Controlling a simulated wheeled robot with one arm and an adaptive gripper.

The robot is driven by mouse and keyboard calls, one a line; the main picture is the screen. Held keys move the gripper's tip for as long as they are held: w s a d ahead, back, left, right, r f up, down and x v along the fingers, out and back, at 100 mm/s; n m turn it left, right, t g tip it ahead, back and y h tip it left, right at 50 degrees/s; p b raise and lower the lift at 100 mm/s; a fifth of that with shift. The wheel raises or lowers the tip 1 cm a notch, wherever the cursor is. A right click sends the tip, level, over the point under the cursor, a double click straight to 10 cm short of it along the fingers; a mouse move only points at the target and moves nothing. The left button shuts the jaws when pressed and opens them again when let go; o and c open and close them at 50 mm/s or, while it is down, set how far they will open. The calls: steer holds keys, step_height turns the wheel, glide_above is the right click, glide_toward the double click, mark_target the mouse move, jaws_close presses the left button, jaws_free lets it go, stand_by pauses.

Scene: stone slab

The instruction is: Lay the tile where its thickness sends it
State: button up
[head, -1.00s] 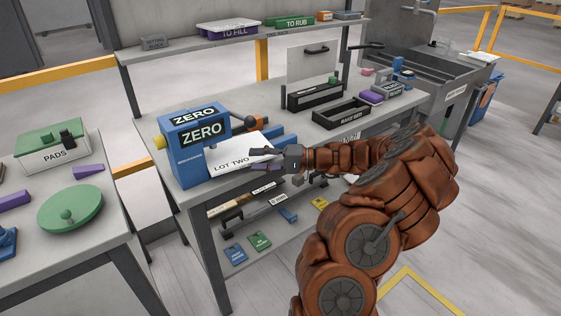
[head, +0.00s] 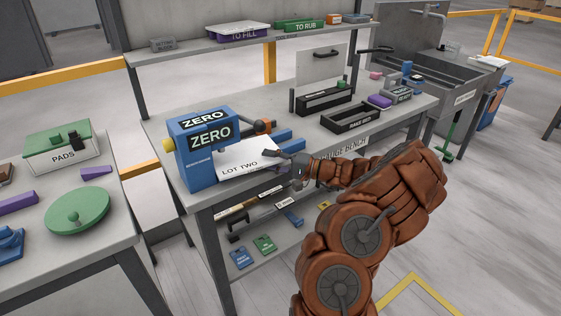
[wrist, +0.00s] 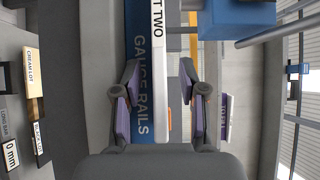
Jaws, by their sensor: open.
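The white tile marked LOT TWO (head: 245,160) lies on the blue gauge rails beside the blue gauge marked ZERO (head: 196,165). In the wrist view the tile's lettered edge (wrist: 160,50) runs upright in the picture between my fingers, over the rails marked GAUGE RAILS (wrist: 138,70). My gripper (head: 272,155) is at the tile's right front side. In the wrist view my gripper (wrist: 158,105) is open, with a purple pad on either side of the tile's edge and a gap on both sides.
A purple tray marked TO FILL (head: 238,34) and a green tray marked TO RUB (head: 300,26) stand on the upper shelf. A black open tray (head: 350,118) is on the bench at right. A side table at left holds the PADS box (head: 62,152) and a green disc (head: 77,210).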

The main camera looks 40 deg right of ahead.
steer(key=shift+w+a, duration=0.35)
steer(key=shift+w, duration=0.05)
jaws_close()
stand_by(0.4)
stand_by(0.4)
